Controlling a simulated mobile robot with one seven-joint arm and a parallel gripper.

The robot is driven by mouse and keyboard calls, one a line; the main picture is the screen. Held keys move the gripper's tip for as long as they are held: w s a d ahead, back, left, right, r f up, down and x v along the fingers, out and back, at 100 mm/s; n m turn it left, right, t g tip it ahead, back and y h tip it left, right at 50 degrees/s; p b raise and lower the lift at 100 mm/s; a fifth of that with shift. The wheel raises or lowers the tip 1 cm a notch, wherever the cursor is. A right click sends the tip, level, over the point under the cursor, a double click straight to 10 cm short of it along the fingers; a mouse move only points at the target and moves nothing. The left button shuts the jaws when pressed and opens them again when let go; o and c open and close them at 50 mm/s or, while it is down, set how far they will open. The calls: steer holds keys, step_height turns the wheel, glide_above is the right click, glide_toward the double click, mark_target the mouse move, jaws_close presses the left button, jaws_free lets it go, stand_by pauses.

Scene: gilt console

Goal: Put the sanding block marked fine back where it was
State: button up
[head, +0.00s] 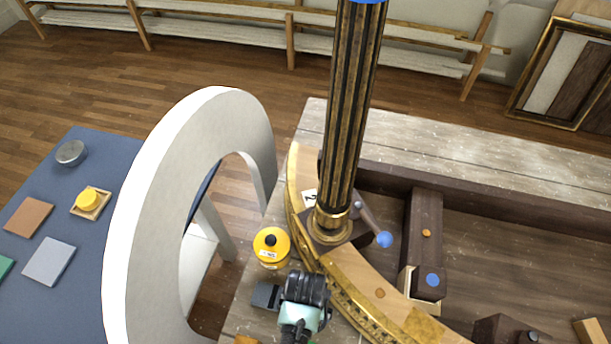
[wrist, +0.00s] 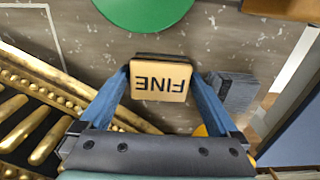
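The sanding block marked FINE (wrist: 160,82) has a tan face and a dark edge. It sits between the two blue fingertips of my gripper (wrist: 161,76), which touch its sides, so my gripper looks shut on it. The lettering appears upside down in the wrist view. The block seems to be held above the grey worktop, though the height is hard to judge. In the head view my gripper (head: 303,305) is low in the middle, beside the curved gilt rail, and the block is hidden beneath it.
A dark grey block (head: 266,295) lies just left of my gripper, also in the wrist view (wrist: 237,93). A yellow jar (head: 271,245) stands behind it. A green disc (wrist: 150,8) lies on the worktop. The gilt rail (head: 352,296) and a fluted column (head: 350,110) stand to the right.

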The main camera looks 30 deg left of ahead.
steer(key=shift+r, duration=0.1)
step_height(320, 180, up, 12)
stand_by(0.6)
steer(key=shift+s, duration=0.1)
stand_by(0.4)
